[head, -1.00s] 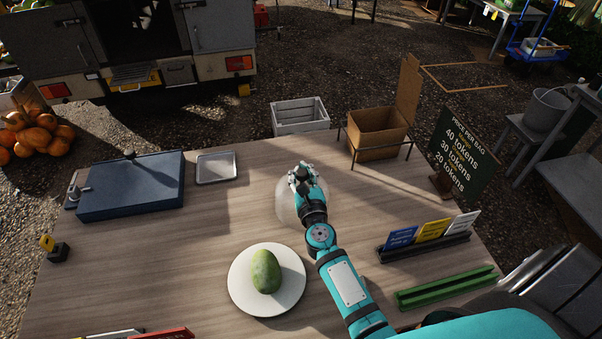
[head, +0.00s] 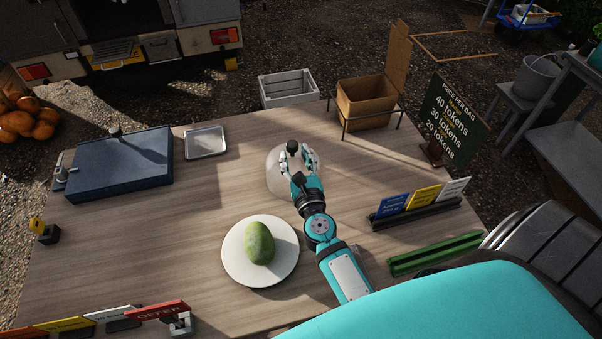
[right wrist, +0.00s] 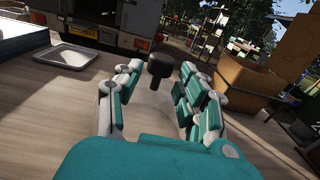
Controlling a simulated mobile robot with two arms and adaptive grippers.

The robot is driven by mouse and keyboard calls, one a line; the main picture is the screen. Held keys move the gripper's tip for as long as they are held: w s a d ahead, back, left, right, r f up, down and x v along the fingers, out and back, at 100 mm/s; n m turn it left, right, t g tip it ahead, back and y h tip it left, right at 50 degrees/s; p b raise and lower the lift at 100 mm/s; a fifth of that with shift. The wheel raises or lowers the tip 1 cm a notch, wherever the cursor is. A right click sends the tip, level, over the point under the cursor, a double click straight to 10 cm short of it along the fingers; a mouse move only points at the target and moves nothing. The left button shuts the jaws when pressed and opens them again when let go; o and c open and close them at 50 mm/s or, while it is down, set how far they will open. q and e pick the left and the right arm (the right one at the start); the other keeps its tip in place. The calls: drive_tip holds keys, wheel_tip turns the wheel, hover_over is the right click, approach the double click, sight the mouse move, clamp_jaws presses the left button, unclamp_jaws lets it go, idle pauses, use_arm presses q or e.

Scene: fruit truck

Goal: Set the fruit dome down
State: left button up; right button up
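The fruit dome is a clear, faintly grey cover (head: 274,172) with a black knob (head: 292,147) on top. It appears to stand on the table, back from the plate, with nothing visible inside. My right gripper (head: 298,161) is open close to the dome, its fingers apart and the knob just beyond the fingertips. In the right wrist view the black knob (right wrist: 159,68) shows between and beyond the spread fingers, clear of both. A green mango (head: 260,243) lies uncovered on the white round plate (head: 236,263). My left gripper is out of view.
A blue case (head: 115,165) and a metal tray (head: 205,143) lie at the back left. A cardboard box in a rack (head: 365,105), a price board (head: 455,118), a card holder (head: 418,217) and a green rail (head: 435,254) line the right.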

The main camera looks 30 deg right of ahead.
drive_tip(key=b+v, duration=0.1)
drive_tip(key=v, duration=0.5)
drive_tip(key=shift+s, duration=0.35)
drive_tip(key=shift+a, duration=0.15)
